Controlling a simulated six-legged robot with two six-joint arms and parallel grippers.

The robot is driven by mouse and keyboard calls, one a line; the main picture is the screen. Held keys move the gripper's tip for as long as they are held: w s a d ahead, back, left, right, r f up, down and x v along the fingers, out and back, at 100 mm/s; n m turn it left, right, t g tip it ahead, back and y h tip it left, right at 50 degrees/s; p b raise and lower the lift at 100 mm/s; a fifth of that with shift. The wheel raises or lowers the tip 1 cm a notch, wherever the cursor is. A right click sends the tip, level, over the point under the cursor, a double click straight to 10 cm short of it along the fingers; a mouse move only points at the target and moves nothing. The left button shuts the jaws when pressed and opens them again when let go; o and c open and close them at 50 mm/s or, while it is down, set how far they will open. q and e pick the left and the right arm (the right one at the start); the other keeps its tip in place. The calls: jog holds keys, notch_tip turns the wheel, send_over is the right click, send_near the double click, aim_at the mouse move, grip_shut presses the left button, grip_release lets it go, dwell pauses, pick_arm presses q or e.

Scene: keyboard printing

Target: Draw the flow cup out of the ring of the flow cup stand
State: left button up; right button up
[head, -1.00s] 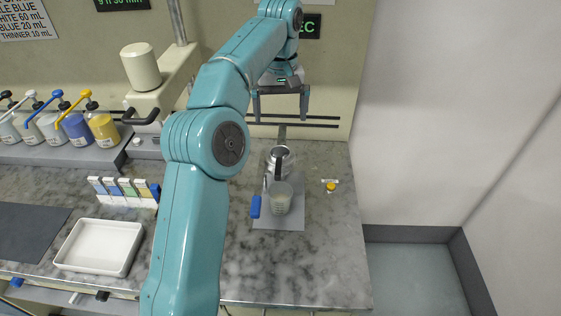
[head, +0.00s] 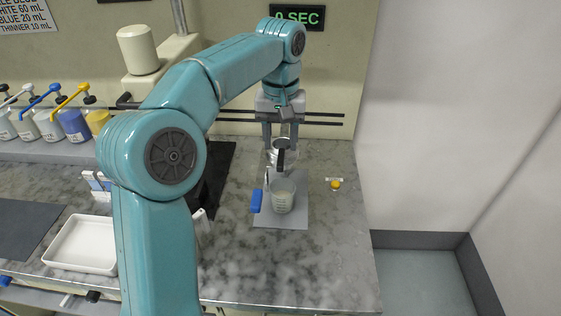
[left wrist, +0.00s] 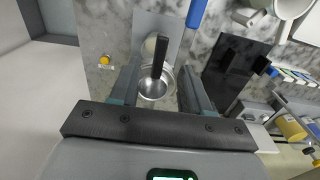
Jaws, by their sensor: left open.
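The flow cup (head: 272,156) is a shiny metal cup above the grey mat in the head view. It also shows in the left wrist view (left wrist: 150,90), seen from above, with a dark upright bar (left wrist: 160,57) across its edge. The ring of the stand is hard to tell apart from the cup. My left gripper (head: 281,143) is open and points down over the cup. In the left wrist view its fingers (left wrist: 160,88) stand on either side of the cup, apart from it. My right gripper is not in view.
A clear beaker (head: 283,196) stands in front of the cup on the grey mat (head: 292,220), beside a blue-handled tool (head: 257,200). A small yellow item (head: 336,184) lies to the right. A white tray (head: 82,244) and pump bottles (head: 74,125) are at the left. The front right counter is clear.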

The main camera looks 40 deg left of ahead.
aim_at(281, 157)
pick_arm(q)
jog(key=f, duration=0.5)
jog(key=shift+w+a, duration=0.25)
jog(key=shift+w, duration=0.05)
jog(key=shift+f, duration=0.4)
jog(key=shift+s+d+f, duration=0.2)
jog(key=shift+s, duration=0.05)
jog(key=shift+w+a+f, duration=0.1)
jog(key=shift+w+a, duration=0.05)
jog(key=shift+c, duration=0.9)
grip_shut()
jog(key=c, duration=0.6)
grip_release()
grip_shut()
jog(key=shift+r+p, duration=2.75)
jog(key=shift+r, duration=0.35)
